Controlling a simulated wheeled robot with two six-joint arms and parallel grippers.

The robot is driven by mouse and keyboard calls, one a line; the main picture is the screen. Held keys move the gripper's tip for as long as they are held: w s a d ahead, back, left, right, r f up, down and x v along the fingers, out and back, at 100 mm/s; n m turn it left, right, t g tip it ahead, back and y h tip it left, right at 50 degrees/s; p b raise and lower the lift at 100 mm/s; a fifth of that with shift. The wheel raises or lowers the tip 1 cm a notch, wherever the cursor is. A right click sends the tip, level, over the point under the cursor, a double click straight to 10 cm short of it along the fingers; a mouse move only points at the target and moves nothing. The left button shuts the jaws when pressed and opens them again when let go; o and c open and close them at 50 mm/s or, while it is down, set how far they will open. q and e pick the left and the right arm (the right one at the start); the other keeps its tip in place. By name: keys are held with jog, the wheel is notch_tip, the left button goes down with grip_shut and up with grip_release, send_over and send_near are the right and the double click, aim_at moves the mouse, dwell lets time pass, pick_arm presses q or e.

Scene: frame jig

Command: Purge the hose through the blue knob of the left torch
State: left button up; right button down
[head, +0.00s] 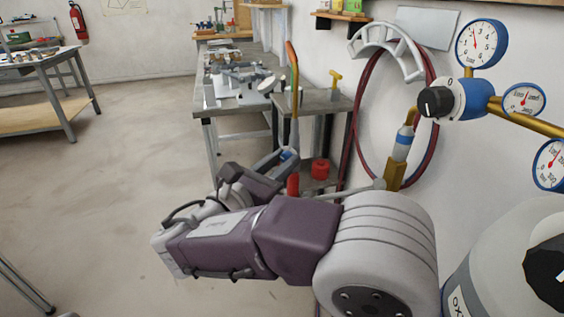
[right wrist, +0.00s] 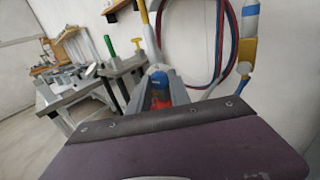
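The left torch (head: 294,92) stands upright, with an orange tip at its top, in the middle of the head view. Its blue knob (head: 289,155) is low on it, with a red part (head: 293,185) below. My right gripper (head: 278,160) is at the blue knob, its fingers apart. In the right wrist view the blue knob (right wrist: 158,78) shows between the grey fingers (right wrist: 160,86). I cannot tell whether they touch it. A second torch-like piece (head: 403,143), yellow and white with a blue band, is at the right. My left gripper is not in view.
A looped red and blue hose (head: 357,105) hangs on a white wall bracket (head: 386,43). A blue regulator with a black knob (head: 434,102) and gauges (head: 482,43) is at the right above a grey cylinder (head: 500,240). Benches (head: 235,105) stand behind.

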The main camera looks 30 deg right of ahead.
jog(key=shift+r+m+p, duration=0.1)
jog(key=shift+m+p, duration=0.3)
jog(key=shift+m, duration=0.4)
jog(key=m, duration=0.4)
jog(key=c, duration=1.2)
grip_release()
